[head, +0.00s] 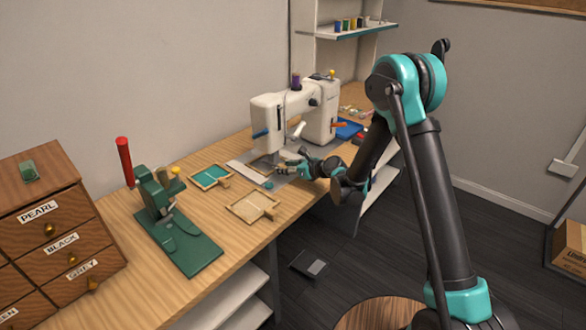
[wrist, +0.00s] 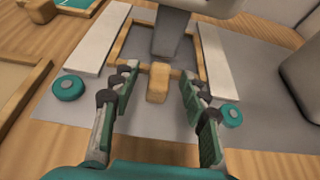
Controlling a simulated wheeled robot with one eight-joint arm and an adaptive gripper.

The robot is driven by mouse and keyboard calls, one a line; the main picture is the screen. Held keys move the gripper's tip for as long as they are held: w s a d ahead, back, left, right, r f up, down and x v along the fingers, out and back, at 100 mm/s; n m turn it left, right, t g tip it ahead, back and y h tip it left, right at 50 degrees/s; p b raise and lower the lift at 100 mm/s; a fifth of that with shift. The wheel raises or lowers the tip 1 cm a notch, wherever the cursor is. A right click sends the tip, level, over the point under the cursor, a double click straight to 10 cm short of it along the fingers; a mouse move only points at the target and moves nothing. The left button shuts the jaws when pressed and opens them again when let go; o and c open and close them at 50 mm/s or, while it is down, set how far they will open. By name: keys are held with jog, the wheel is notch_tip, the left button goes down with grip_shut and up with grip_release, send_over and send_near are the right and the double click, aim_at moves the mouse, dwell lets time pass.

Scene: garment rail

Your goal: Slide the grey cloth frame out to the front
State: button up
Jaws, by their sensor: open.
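The grey cloth frame (wrist: 202,68) has a wooden rim and lies flat on the sewing machine's grey plate, between two pale guide strips (wrist: 103,40). Its wooden handle block (wrist: 157,84) points toward me. It also shows under the machine in the head view (head: 262,164), small and partly hidden. My gripper (wrist: 160,88) is open, with one finger on each side of the handle. Both fingers look apart from it. In the head view my gripper (head: 284,168) is at the front of the machine. The machine's grey foot (wrist: 170,34) stands over the frame's middle.
Two other framed cloths, one teal (head: 210,177) and one beige (head: 247,208), lie on the bench left of the machine (head: 290,112). Teal knobs (wrist: 68,88) (wrist: 231,115) flank the plate. A green press (head: 170,215) stands farther left. Bare bench shows in front.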

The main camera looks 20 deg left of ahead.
jog(key=shift+w+a+f, duration=0.15)
jog(key=shift+a+f, duration=0.05)
jog(key=shift+a, duration=0.25)
grip_shut()
